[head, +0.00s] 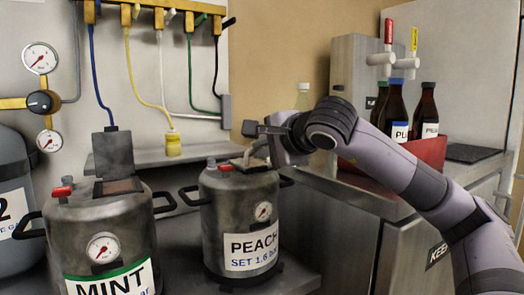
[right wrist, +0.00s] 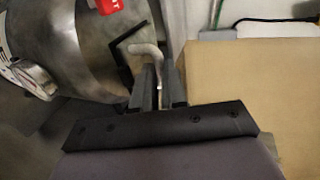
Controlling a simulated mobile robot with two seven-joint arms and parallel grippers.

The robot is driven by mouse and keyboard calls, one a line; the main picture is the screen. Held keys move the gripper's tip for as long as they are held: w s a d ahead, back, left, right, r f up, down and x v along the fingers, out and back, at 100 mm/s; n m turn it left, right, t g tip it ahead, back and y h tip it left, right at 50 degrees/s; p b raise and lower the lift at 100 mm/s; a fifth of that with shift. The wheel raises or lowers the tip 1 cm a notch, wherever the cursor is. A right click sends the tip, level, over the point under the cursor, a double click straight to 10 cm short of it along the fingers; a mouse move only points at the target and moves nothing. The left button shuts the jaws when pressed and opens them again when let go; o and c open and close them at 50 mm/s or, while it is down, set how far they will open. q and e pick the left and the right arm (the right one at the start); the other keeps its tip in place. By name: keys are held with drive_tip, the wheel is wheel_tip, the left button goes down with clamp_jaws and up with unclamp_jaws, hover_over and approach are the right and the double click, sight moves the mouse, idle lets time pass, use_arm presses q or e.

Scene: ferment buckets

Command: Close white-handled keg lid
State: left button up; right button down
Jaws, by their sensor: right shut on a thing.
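The PEACH keg (head: 240,222) is a grey metal pot with dark side handles, standing right of the MINT keg. A pale, bent handle (head: 256,150) rises at the top of its lid (head: 248,167), which lies largely behind my gripper. My right gripper (head: 263,143) reaches in from the right above this keg and is shut on the pale handle. In the right wrist view the pale handle (right wrist: 147,52) runs down to between the two dark fingers (right wrist: 159,92). How fully the lid sits is hard to tell. My left gripper is out of view.
The MINT keg (head: 98,235) stands close by on the left, a dark lid plate (head: 113,153) upright on it. A metal counter (head: 360,190) on the right carries a red crate (head: 425,150) with dark bottles. Coloured hoses hang behind.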

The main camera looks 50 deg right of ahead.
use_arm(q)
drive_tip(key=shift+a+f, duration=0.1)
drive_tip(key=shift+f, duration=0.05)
use_arm(e)
drive_tip(key=shift+s+a+f, duration=0.1)
drive_tip(key=shift+a+f, duration=0.1)
drive_tip(key=shift+f, duration=0.7)
drive_tip(key=c, duration=1.2)
unclamp_jaws()
drive_tip(key=shift+g, duration=0.3)
drive_tip(key=shift+o, duration=0.2)
drive_tip(key=v, duration=0.7)
drive_tip(key=shift+s+d+r, duration=0.2)
drive_tip(key=shift+r, duration=0.2)
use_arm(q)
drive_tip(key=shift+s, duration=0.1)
